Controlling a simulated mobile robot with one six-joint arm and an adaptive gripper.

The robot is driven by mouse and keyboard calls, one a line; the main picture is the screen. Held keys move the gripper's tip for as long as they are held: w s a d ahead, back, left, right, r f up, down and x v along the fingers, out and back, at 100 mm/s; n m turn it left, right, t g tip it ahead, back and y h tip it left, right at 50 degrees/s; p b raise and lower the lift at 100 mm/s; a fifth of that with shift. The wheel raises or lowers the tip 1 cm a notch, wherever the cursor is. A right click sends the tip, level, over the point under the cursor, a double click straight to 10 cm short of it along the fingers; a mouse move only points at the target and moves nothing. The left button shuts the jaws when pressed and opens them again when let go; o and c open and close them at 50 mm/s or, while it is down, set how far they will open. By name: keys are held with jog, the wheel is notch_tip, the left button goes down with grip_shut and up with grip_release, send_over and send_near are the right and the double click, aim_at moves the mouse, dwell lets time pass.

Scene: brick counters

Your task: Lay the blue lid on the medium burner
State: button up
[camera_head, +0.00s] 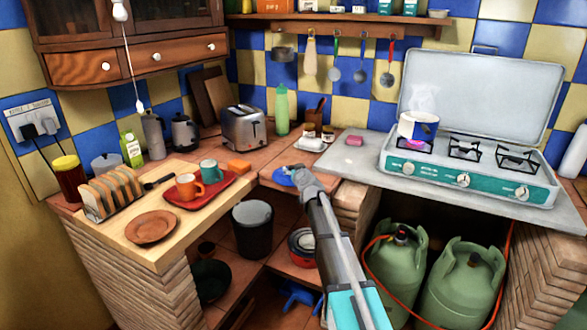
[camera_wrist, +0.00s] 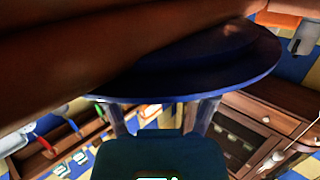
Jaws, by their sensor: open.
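The blue lid (camera_head: 283,177) lies on the tiled counter near its front edge, partly hidden behind my gripper (camera_head: 297,172). In the wrist view the lid (camera_wrist: 200,75) is a large dark blue disc, close up. My gripper (camera_wrist: 162,106) shows two spread fingers at the lid's rim, open; whether they touch it is hidden. The stove (camera_head: 470,178) stands at the right with three burners: left, middle (camera_head: 463,150) and right (camera_head: 515,160). A white and blue pot (camera_head: 418,125) sits on the left burner, above a pinkish glow. The middle and right burners are bare.
A pink sponge (camera_head: 354,141) lies on the grey slab left of the stove. Small jars (camera_head: 309,130), a white dish (camera_head: 309,144) and a toaster (camera_head: 244,127) stand behind the lid. A red tray (camera_head: 222,182) with cups is to the left. The stove's raised cover (camera_head: 480,95) stands behind the burners.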

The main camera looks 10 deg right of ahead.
jog(key=p+v, duration=0.1)
jog(key=v, duration=0.9)
jog(key=shift+s, duration=0.25)
dwell(0.3)
jog(key=s+a+f+n+g+y, duration=0.1)
jog(key=s+a+f+g, duration=0.3)
jog(key=s, duration=0.4)
jog(key=s+a+f+n+g+y, duration=0.1)
jog(key=s+a+f+g, duration=0.1)
jog(key=s+f+g, duration=0.45)
jog(key=s+d+f+m+g+h, duration=0.2)
jog(key=s, duration=0.7)
jog(key=s+d+f+m+g+h, duration=0.1)
jog(key=s+d+f+g+h, duration=0.1)
jog(key=s, duration=0.8)
jog(key=shift+d+f+m+g+h, duration=0.3)
jog(key=shift+f+m+g, duration=0.1)
jog(key=shift+f+g, duration=0.3)
